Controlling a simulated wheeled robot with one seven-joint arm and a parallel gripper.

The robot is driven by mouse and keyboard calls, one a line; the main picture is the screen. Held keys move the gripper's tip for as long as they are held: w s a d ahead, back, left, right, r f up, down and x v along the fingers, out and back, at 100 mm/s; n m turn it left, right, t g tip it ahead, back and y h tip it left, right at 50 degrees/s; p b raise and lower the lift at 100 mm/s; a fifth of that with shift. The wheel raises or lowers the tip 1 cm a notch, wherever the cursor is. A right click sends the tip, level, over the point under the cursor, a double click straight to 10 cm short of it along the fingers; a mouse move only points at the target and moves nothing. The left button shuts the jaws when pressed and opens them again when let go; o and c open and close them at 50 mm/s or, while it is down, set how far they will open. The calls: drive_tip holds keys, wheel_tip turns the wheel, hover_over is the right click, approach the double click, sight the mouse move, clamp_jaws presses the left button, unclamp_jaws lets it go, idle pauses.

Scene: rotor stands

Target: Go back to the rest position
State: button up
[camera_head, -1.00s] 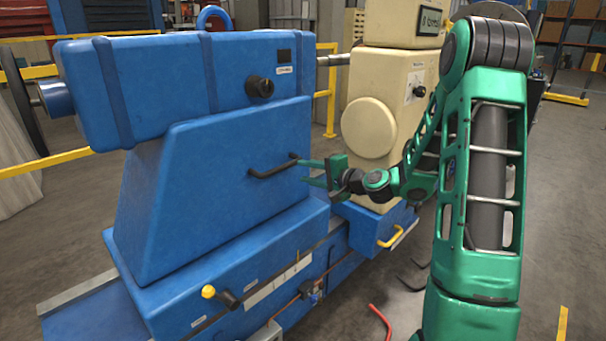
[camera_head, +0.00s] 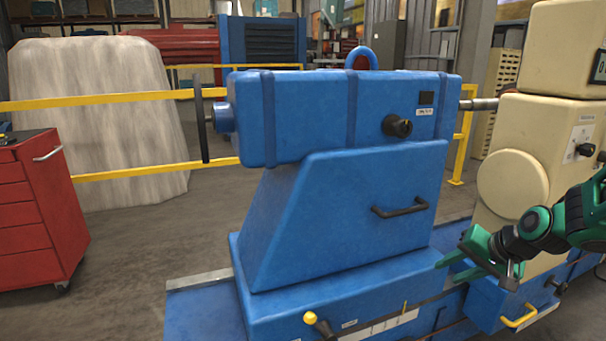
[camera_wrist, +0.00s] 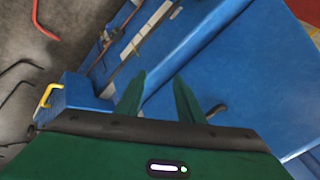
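My green gripper (camera_head: 447,262) is at the right of the head view, in front of the blue machine stand (camera_head: 345,215) and near its lower right side. In the wrist view its two green fingers (camera_wrist: 160,95) are spread apart with nothing between them. The blue stand (camera_wrist: 225,55) fills much of the wrist view beyond the fingers. A dark handle (camera_head: 400,209) is on the stand's face, apart from the gripper. Most of my arm is outside the head view.
A cream machine unit (camera_head: 515,178) stands right of the blue stand, close to my arm. A yellow handle (camera_head: 520,318) is below the gripper. A red tool cabinet (camera_head: 38,215) is at the left. Yellow railings (camera_head: 120,100) run behind. Hooked bars (camera_wrist: 20,75) lie on the floor.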

drive_tip(key=s+d+r+g+h, duration=0.1)
drive_tip(key=s+d+r+g, duration=0.1)
drive_tip(key=s, duration=1.3)
drive_tip(key=s+d+r+g+h, duration=0.1)
drive_tip(key=s+g, duration=0.3)
drive_tip(key=s, duration=1.1)
drive_tip(key=shift+d+r+g+h, duration=0.3)
drive_tip(key=shift+d+r+g, duration=0.1)
drive_tip(key=shift+d, duration=0.1)
drive_tip(key=shift+w, duration=0.1)
drive_tip(key=shift+w+f, duration=0.25)
drive_tip(key=shift+w, duration=0.35)
